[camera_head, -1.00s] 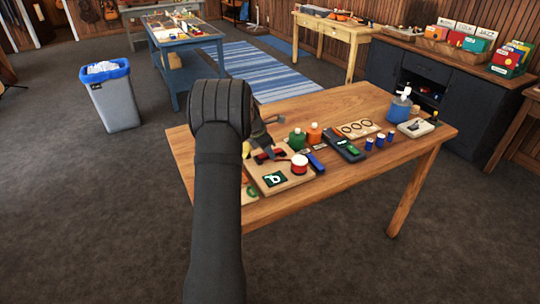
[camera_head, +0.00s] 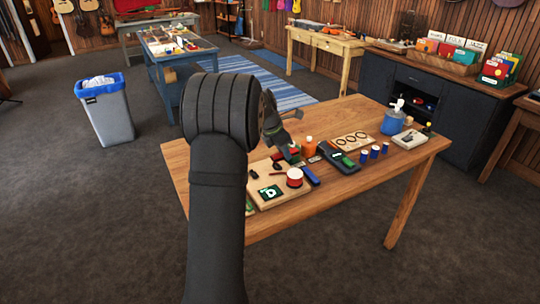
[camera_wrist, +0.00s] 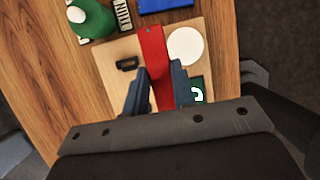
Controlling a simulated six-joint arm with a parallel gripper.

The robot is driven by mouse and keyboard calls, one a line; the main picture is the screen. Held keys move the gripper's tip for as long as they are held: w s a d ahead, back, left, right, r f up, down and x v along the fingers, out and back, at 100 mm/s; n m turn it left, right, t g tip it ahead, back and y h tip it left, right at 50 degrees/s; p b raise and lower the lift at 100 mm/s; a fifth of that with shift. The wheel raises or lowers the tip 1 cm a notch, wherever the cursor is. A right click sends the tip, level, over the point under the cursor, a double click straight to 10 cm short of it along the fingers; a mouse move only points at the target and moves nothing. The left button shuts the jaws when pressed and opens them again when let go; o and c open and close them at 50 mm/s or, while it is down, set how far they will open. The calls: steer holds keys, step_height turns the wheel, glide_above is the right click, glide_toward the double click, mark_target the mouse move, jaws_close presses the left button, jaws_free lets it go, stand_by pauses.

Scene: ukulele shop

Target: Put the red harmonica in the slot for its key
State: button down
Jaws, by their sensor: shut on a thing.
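The red harmonica (camera_wrist: 152,50) is in my gripper (camera_wrist: 158,82), between the two fingers in the wrist view. It lies over the tan wooden board (camera_wrist: 108,62). In the head view my gripper (camera_head: 290,153) is raised over the far edge of the board (camera_head: 292,196), and the harmonica is mostly hidden by it. The board carries a small dark piece or recess (camera_wrist: 127,63) and a green tile with a white sign (camera_head: 270,192). I cannot tell which slot matches the harmonica's key.
A red tin with a white lid (camera_head: 294,178) stands on the board. A blue bar (camera_head: 311,175) lies beside it. The table's front right is clear.

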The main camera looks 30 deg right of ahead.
steer(key=shift+s+d+r, duration=0.3)
steer(key=shift+s+r, duration=0.05)
steer(key=shift+s, duration=0.2)
steer(key=shift+s+d+r, duration=0.25)
steer(key=shift+s+r, duration=0.1)
steer(key=shift+s, duration=0.2)
steer(key=shift+s+a+r, duration=0.1)
steer(key=shift+a, duration=0.05)
steer(key=w+a+f, duration=0.3)
steer(key=w+a, duration=0.3)
steer(key=a, duration=0.5)
steer(key=w+a+f, duration=0.3)
steer(key=w+a, duration=0.3)
steer(key=a, duration=0.6)
steer(key=shift+s+d+f, duration=0.1)
steer(key=shift+f, duration=1.1)
steer(key=shift+s+d+f, duration=0.1)
steer(key=shift+f, duration=1.1)
steer(key=shift+f, duration=0.75)
steer(key=c, duration=1.1)
jaws_free()
